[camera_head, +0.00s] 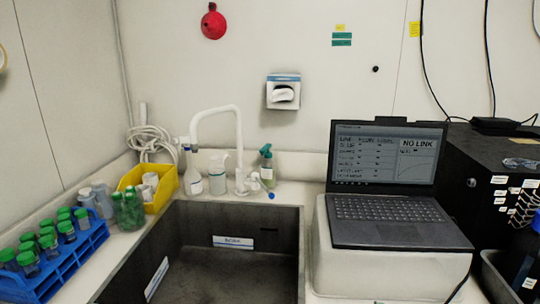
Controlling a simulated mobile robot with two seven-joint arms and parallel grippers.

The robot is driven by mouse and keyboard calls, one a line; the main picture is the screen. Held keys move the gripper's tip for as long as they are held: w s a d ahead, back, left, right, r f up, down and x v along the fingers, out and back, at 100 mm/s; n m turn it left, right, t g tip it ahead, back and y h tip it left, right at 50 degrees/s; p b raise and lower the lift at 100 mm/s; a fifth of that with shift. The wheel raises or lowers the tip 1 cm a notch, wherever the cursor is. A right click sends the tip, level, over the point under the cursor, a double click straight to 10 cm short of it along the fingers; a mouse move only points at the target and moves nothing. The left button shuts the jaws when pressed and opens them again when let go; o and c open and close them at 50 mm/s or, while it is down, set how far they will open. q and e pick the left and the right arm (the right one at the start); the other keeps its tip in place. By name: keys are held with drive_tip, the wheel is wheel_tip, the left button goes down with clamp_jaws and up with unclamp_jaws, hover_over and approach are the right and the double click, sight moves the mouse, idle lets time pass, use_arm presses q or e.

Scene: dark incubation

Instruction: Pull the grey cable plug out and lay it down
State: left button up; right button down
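A black box (488,165) stands at the right with white labels and several thin light cables (524,208) on its front near the right edge. The cable ends are small there, and I cannot tell which one is the grey cable plug. An open laptop (388,185) stands left of the box on a white block (390,268), and its screen reads "NO LINK". Neither of my grippers is in view.
A dark sink (215,285) fills the middle front, with a white tap (237,140) behind it. A blue rack (58,270) with green-capped tubes and a yellow bin (162,200) stand left. A grey tray (494,278) with a dark bottle is at lower right.

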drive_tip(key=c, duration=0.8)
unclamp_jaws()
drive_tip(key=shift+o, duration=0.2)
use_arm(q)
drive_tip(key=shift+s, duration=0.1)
